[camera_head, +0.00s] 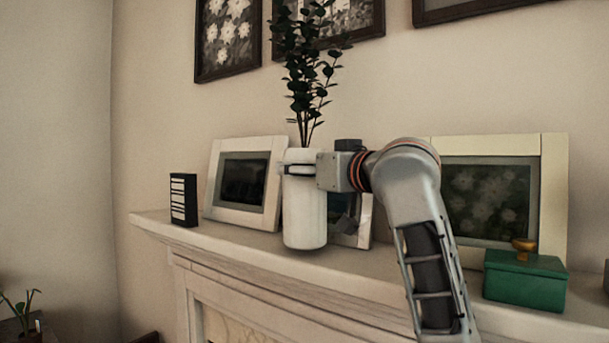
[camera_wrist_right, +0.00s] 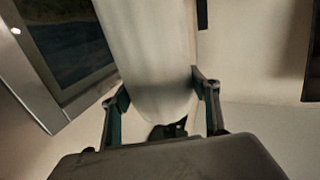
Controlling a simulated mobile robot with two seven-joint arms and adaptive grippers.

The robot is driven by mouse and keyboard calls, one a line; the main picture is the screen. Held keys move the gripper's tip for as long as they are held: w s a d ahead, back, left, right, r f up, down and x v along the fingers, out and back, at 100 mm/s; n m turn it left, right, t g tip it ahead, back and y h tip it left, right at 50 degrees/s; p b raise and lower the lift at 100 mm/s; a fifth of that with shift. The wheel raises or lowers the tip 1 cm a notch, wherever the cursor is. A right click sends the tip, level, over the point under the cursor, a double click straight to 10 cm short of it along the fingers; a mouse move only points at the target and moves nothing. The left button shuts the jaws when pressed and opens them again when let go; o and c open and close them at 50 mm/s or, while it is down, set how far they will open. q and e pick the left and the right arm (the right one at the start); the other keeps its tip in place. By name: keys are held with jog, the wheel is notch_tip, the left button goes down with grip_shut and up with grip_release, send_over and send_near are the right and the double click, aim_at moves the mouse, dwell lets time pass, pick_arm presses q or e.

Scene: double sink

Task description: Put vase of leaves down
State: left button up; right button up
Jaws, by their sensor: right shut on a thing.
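The vase of leaves (camera_head: 305,212) is a white cylinder with dark green leafy stems (camera_head: 306,85) rising from its top. It is upright at the front of the mantel shelf (camera_head: 375,278). I cannot tell whether its base touches the shelf. My right gripper (camera_head: 300,170) comes from the right and is shut on the vase's upper part. In the right wrist view, the white vase (camera_wrist_right: 150,55) is between the two fingers (camera_wrist_right: 163,95). My left gripper is not in view.
A white photo frame (camera_head: 215,207) and a black-and-white box (camera_head: 183,200) stand left of the vase. Another frame (camera_head: 365,222) is close behind it. A large cream frame (camera_head: 553,200) and a green box (camera_head: 525,280) stand at the right. Pictures (camera_head: 228,38) hang above.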

jog(key=shift+f, duration=0.65)
jog(key=o, duration=2.1)
jog(key=shift+w+f, duration=0.1)
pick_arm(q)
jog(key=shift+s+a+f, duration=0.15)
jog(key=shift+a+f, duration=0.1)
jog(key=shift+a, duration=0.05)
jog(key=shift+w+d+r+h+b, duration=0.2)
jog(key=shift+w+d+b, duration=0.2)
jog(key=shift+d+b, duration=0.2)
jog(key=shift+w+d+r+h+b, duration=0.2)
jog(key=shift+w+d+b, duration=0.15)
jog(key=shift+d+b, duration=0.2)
pick_arm(e)
jog(key=v, duration=1.2)
